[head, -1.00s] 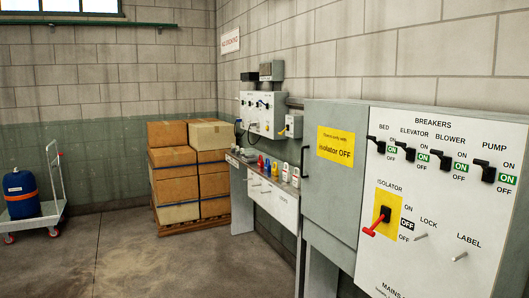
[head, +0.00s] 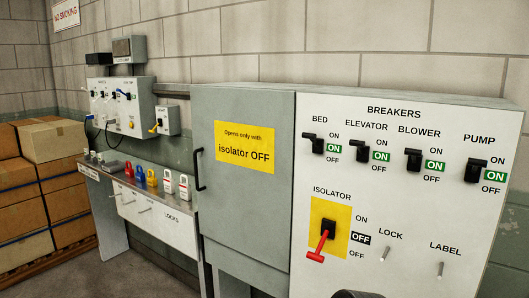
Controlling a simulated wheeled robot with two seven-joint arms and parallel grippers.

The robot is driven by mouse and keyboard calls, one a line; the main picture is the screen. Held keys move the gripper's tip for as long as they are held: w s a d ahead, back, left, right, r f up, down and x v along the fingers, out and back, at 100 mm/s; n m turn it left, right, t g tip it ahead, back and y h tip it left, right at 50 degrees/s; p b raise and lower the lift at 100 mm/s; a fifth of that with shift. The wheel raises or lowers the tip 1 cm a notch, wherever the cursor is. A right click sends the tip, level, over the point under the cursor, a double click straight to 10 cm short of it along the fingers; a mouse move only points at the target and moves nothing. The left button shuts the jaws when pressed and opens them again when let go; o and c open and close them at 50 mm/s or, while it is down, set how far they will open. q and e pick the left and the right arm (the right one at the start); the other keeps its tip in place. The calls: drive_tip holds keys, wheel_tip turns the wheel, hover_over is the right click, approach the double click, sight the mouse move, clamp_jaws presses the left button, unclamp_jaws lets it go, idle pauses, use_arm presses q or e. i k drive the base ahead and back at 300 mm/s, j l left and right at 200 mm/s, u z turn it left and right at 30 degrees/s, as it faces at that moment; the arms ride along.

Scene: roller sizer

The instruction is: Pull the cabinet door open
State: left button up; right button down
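The grey cabinet door (head: 243,215) fills the middle of the head view and looks shut. A yellow sign (head: 244,147) on it reads "Opens only with isolator OFF". A black bar handle (head: 199,162) stands upright along the door's left edge. To the right, on a white panel, the isolator's red handle (head: 317,256) points down, and its dark indicator (head: 361,239) reads OFF. Neither gripper can be made out. A small dark shape at the bottom edge may be part of my arm.
The white breaker panel (head: 400,200) has several black levers, with indicators reading ON. A lock shelf (head: 157,215) with coloured padlocks (head: 152,178) stands left of the cabinet. Stacked boxes (head: 55,138) are at far left. Some bare floor (head: 150,270) shows before the shelf.

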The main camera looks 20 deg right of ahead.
sight(244, 138)
drive_tip(key=i+l+z, duration=0.15)
drive_tip(key=i+z, duration=1)
drive_tip(key=z, duration=0.15)
